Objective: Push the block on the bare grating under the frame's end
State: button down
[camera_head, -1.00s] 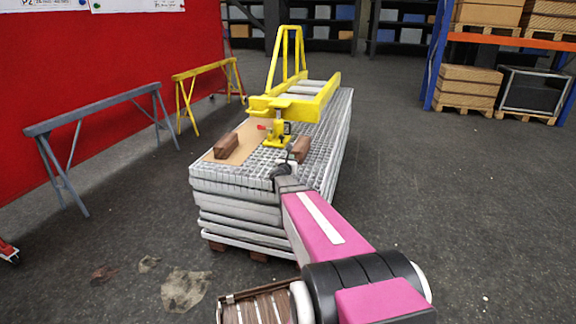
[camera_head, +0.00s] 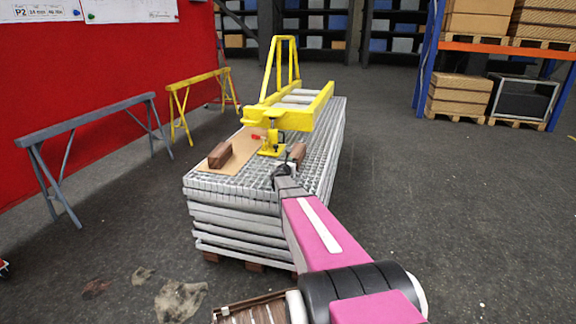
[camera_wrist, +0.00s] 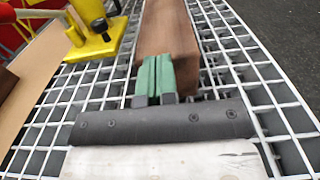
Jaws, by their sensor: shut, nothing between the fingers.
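The brown block on the bare grating (camera_head: 299,152) lies to the right of the yellow jack, close to the near end of the yellow frame (camera_head: 290,119). In the wrist view the block (camera_wrist: 168,32) runs lengthwise away from me. My gripper (camera_head: 283,168) is shut and empty, low over the grating at the block's near end. Its green fingertips (camera_wrist: 153,76) overlap the block's near face in the wrist view; I cannot tell for certain whether they touch. The block's far end is cut off in the wrist view and partly hidden by the frame in the head view.
The yellow jack (camera_head: 271,147) stands under the frame's end. Another brown block (camera_head: 220,155) lies on a tan board (camera_head: 238,157) at the left. The grating stack (camera_head: 225,192) has its right edge near my gripper. Grey (camera_head: 90,118) and yellow trestles stand left.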

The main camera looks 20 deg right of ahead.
jog(key=x, duration=2.3)
jog(key=shift+w+d, duration=0.15)
jog(key=shift+w, duration=0.1)
